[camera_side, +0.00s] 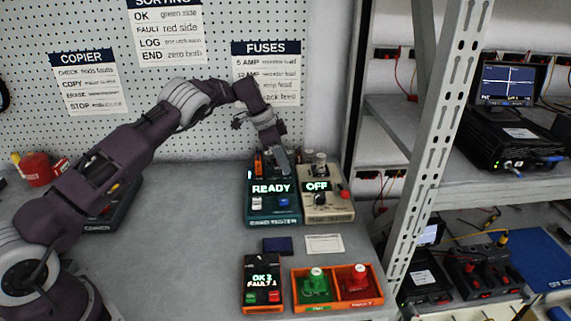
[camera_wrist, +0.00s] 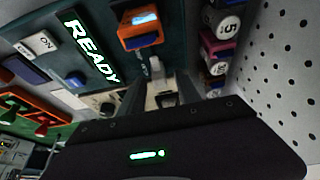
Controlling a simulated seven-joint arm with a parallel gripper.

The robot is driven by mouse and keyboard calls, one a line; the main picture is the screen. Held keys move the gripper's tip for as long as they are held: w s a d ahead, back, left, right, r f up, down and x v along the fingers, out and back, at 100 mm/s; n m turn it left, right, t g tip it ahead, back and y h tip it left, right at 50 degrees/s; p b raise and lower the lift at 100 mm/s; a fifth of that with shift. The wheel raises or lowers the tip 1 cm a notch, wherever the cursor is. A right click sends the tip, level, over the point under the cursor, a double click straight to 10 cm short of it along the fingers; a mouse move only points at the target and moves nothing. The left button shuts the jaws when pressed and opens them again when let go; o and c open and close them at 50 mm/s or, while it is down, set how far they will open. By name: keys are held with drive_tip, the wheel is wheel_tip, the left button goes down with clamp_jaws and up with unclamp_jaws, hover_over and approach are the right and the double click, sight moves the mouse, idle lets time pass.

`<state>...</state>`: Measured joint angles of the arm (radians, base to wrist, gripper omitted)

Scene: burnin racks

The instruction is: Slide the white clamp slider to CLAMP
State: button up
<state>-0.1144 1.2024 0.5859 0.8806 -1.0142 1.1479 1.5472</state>
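The teal card tester (camera_side: 272,215) shows READY on its display, which also shows in the wrist view (camera_wrist: 90,47). My gripper (camera_side: 281,160) is low over the tester's back right part, beside an upright orange module (camera_side: 258,166). In the wrist view, the two fingers of my gripper (camera_wrist: 161,78) stand apart with a gap between them. A small pale piece (camera_wrist: 156,67), which looks like the white clamp slider, lies by the fingertips, just below the orange module (camera_wrist: 141,38). I cannot tell whether the fingers touch it. The slider's lettering is not readable.
The beige tester (camera_side: 327,207) reading OFF stands close on the right. Several numbered round parts (camera_wrist: 228,25) line the wrist view's right side near the pegboard (camera_wrist: 280,60). In front are a black checker (camera_side: 262,284) and an orange two-part bin (camera_side: 338,303).

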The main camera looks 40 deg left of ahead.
drive_tip(key=shift+w+d+f, duration=0.15)
drive_tip(key=shift+w+f, duration=0.05)
drive_tip(key=shift+f, duration=0.45)
clamp_jaws()
idle(0.9)
